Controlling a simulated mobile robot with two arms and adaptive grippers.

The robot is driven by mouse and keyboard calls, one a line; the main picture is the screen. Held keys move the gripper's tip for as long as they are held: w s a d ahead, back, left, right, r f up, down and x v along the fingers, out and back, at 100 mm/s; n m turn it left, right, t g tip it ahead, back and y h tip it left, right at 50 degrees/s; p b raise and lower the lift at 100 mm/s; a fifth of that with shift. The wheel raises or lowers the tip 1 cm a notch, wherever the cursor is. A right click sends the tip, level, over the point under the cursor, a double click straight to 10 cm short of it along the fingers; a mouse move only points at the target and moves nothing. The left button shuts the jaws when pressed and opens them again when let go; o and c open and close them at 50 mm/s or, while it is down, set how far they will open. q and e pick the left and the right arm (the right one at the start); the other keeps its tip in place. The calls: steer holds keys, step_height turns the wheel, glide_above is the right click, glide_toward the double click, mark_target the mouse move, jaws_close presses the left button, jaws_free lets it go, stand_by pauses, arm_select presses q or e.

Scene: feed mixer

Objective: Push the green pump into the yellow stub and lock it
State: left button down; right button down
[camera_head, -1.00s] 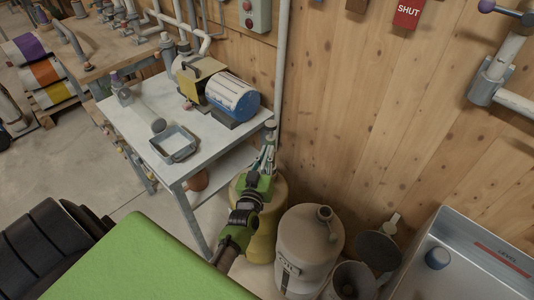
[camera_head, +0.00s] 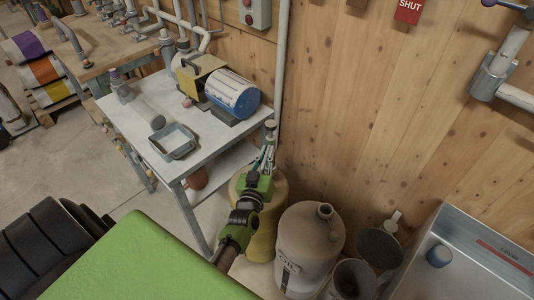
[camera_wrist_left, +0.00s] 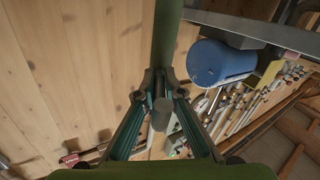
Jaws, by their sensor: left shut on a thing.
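My left gripper (camera_head: 268,157) is over the yellowish canister, beside the near right corner of the workbench. It is shut on a slim thing whose grey rounded tip (camera_head: 270,125) shows in the head view. In the left wrist view a dark green rod (camera_wrist_left: 168,38) runs from the fingertips (camera_wrist_left: 162,82) to the top edge, with a grey cylindrical end (camera_wrist_left: 162,107) between the fingers. This rod may be the green pump; I cannot tell for certain. I cannot make out the yellow stub; a yellow plate (camera_head: 199,84) stands beside the blue drum. My right gripper is out of view.
An oil canister (camera_head: 308,240) and the yellowish canister (camera_head: 262,235) stand below my arm. The wooden wall (camera_head: 400,130) closes the right side.

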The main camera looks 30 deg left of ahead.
arm_select(q)
steer(key=shift+f+b, duration=0.35)
steer(key=shift+f, duration=0.05)
steer(key=c, duration=2)
jaws_free()
steer(key=shift+c, duration=0.2)
steer(key=shift+f, duration=0.15)
steer(key=shift+s+d, duration=0.1)
steer(key=shift+s, duration=0.05)
steer(key=v, duration=1.1)
steer(key=shift+s, duration=0.4)
